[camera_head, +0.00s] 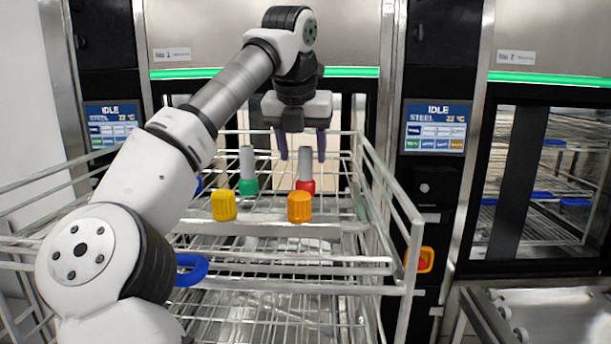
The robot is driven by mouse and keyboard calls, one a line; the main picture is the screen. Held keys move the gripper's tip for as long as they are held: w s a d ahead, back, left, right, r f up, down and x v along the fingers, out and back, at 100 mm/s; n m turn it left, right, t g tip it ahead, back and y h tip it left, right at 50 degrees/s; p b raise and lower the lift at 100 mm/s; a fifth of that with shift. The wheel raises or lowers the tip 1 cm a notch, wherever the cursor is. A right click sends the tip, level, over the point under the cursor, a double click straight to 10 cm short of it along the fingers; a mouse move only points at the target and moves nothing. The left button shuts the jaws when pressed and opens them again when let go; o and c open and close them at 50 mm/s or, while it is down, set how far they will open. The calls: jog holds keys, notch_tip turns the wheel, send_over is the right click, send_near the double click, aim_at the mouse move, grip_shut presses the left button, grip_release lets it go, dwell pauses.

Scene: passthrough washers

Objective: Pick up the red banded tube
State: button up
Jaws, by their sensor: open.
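The red banded tube (305,171) is a grey tube with a red band round its lower part. It stands upright on the upper level of the wire rack, behind the orange cap. My gripper (301,157) points down with its two dark fingers apart.
A green banded tube (248,171) stands to the left. A yellow cap (223,205) and an orange cap (300,207) are in front. The wire rack's rails (390,190) rise on the right. Washers with IDLE screens (436,126) stand behind.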

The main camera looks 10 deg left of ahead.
aim_at(306, 168)
jog(key=p+x, duration=0.2)
jog(key=x, duration=0.3)
jog(key=shift+w+d, duration=0.15)
jog(key=shift+w, duration=0.05)
jog(key=c, duration=1)
